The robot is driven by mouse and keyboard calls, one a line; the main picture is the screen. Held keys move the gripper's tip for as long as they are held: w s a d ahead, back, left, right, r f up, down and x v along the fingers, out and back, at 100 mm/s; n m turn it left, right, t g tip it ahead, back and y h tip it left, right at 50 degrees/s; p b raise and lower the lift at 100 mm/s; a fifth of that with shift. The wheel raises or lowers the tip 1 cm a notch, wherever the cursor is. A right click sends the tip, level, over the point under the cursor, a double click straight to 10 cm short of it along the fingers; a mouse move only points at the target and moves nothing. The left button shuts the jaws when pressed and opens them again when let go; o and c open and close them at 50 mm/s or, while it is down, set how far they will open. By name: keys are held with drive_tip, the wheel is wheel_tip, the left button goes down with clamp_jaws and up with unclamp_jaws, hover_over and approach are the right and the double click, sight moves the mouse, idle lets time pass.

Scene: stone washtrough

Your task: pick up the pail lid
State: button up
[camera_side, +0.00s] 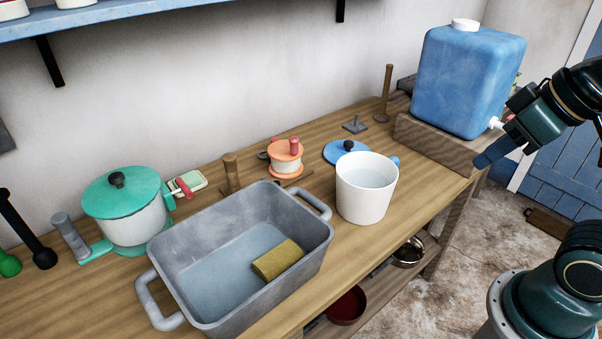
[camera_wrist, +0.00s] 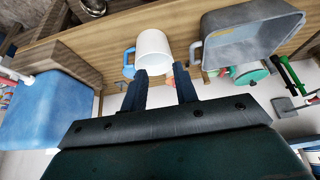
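The pail lid (camera_side: 347,151) is blue and round with a black knob. It lies flat on the wooden counter, just behind the white pail, in the side view. I cannot make it out in the wrist view, where my fingers cover part of the counter. The white pail (camera_side: 366,190) stands upright and open with water in it; it also shows in the wrist view (camera_wrist: 153,48). My gripper (camera_wrist: 160,68) is open, with its two dark fingers apart and nothing between them. In the side view it is in the air at the right, well away from the lid.
A blue water tank (camera_side: 466,80) stands on a wooden block (camera_side: 430,145) between lid and gripper. A grey basin (camera_side: 215,250) holds a yellow-brown sponge (camera_side: 277,260). An orange-and-white pot (camera_side: 286,158), a wooden peg holder (camera_side: 384,95) and a green-lidded pot (camera_side: 125,205) stand around.

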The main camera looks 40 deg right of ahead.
drive_tip(key=o, duration=0.5)
drive_tip(key=w+d+r+m+g, duration=0.1)
drive_tip(key=w+d+r+m, duration=0.15)
drive_tip(key=w, duration=0.65)
drive_tip(key=w+d+r+m+g, duration=0.1)
drive_tip(key=w+d+r+m, duration=0.15)
drive_tip(key=w, duration=0.65)
drive_tip(key=w+d+r+m+g, duration=0.15)
drive_tip(key=w+m, duration=0.25)
drive_tip(key=w, duration=0.5)
drive_tip(key=w+d+f+m, duration=0.4)
drive_tip(key=w+d+f, duration=0.25)
drive_tip(key=w, duration=0.45)
drive_tip(key=w+d+f+m, duration=0.1)
drive_tip(key=w+d+f, duration=0.1)
drive_tip(key=f, duration=0.3)
drive_tip(key=w+d+f+m+g, duration=0.1)
drive_tip(key=w+d+f+m, duration=0.1)
drive_tip(key=f, duration=0.3)
drive_tip(key=w+d+f+m+g, duration=0.1)
drive_tip(key=w+d+f+m, duration=0.1)
drive_tip(key=f, duration=0.4)
drive_tip(key=shift+w+d, duration=0.45)
drive_tip(key=shift+w, duration=0.1)
